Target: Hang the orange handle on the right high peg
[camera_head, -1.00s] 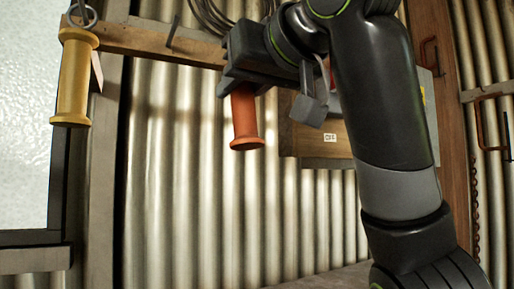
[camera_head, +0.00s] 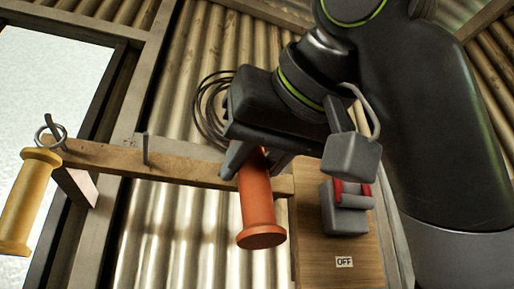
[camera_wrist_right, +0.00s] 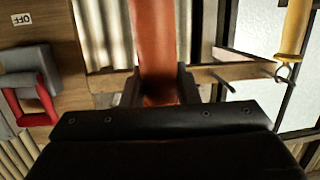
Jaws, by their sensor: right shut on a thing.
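The orange handle (camera_head: 259,208) hangs down from my right gripper (camera_head: 250,165), which is shut on its upper part. The handle also shows between the fingers in the right wrist view (camera_wrist_right: 153,40). The wooden peg rail (camera_head: 185,171) runs behind it along the wall. A bare metal peg (camera_head: 146,149) stands on the rail to the left of the gripper. Another peg (camera_head: 49,122) at the rail's left end carries a yellow handle (camera_head: 27,205) by its ring. The right end of the rail is partly hidden by the gripper and handle. My left gripper is not in view.
A wooden board (camera_head: 325,255) at right bears a grey switch with a red lever (camera_head: 350,190) and an OFF label (camera_head: 344,262). Coiled black cable (camera_head: 207,105) hangs behind the gripper. A bright window (camera_head: 50,85) is at far left.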

